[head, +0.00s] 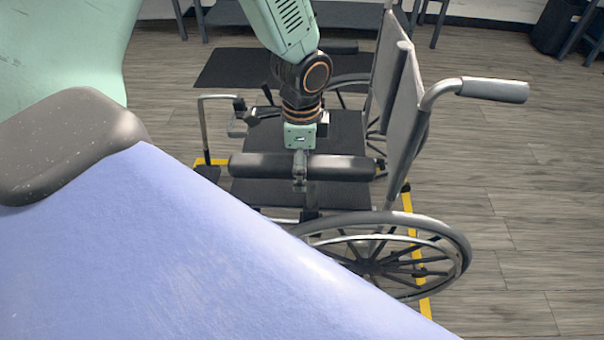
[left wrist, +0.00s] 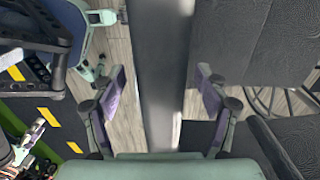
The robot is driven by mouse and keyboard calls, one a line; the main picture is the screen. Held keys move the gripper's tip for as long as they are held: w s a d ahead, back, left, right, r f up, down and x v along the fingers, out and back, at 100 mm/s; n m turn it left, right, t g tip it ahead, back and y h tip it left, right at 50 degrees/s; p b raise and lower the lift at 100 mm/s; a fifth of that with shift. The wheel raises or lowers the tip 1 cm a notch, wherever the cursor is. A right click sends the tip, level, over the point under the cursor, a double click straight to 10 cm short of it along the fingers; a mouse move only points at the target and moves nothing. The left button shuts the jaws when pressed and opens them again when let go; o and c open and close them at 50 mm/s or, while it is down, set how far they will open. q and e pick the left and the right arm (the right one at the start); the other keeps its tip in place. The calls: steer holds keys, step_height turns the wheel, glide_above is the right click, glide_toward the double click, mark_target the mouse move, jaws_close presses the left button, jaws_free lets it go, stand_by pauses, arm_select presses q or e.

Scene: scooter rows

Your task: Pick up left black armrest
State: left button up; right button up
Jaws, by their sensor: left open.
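The black armrest (head: 343,167) is a padded bar on the near side of a wheelchair (head: 398,130). My left gripper (head: 300,170) is over the middle of this armrest, pointing down. In the left wrist view the armrest (left wrist: 161,45) runs as a long dark bar between the two spread fingers of the left gripper (left wrist: 161,90). Gaps show on both sides, so the fingers are apart from it there. The gripper is open and empty. In the head view the fingertips are partly hidden. My right gripper is not in view.
The wheelchair's large near wheel (head: 375,262) is below the armrest, and its push handle (head: 493,90) sticks out to the right. The black seat (head: 347,128) lies beyond the armrest. Yellow tape (head: 418,243) marks the floor. Open wooden floor (head: 530,190) is on the right.

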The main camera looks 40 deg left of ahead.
arm_select(q)
steer(key=shift+w+d+r, duration=0.1)
steer(key=shift+f+p, duration=0.25)
steer(key=shift+p, duration=0.1)
stand_by(0.3)
steer(key=shift+c, duration=0.3)
jaws_close()
stand_by(0.5)
